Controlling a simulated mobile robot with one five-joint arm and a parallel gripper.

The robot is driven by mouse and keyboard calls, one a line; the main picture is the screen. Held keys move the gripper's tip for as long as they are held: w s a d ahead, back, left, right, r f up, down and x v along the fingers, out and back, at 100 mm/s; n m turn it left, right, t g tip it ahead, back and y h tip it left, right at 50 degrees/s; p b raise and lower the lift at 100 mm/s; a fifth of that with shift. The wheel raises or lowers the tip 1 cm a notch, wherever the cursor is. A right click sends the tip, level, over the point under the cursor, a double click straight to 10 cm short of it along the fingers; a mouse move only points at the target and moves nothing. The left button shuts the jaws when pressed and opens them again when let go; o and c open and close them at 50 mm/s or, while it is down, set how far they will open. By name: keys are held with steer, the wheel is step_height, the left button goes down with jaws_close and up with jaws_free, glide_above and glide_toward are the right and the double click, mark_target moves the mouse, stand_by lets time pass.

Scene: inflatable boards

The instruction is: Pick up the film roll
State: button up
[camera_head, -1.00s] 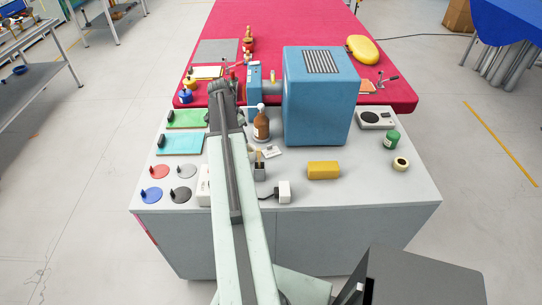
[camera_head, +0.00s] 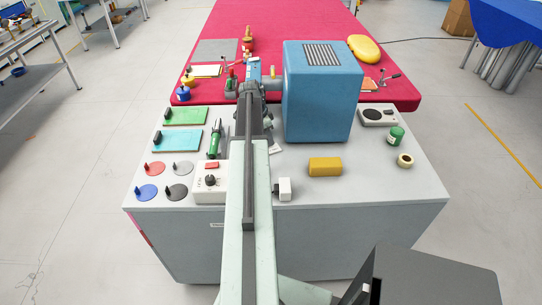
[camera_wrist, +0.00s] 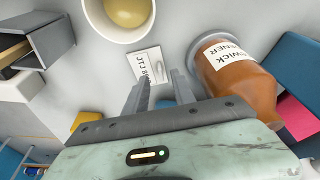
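A small cream roll with a dark centre, which looks like the film roll (camera_head: 405,160), lies on the right part of the grey worktop (camera_head: 385,190) in the head view. It is not in the wrist view. My gripper (camera_wrist: 160,91) is open in the wrist view, with nothing between its two fingers. It is over the middle of the worktop, well left of the roll. A white printed card (camera_wrist: 149,65) lies just beyond the fingertips.

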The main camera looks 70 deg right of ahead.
steer(key=shift+b+x, duration=0.5)
steer(key=shift+x, duration=0.75)
steer(key=shift+r, duration=0.2)
jaws_close()
steer(key=shift+r, duration=0.1)
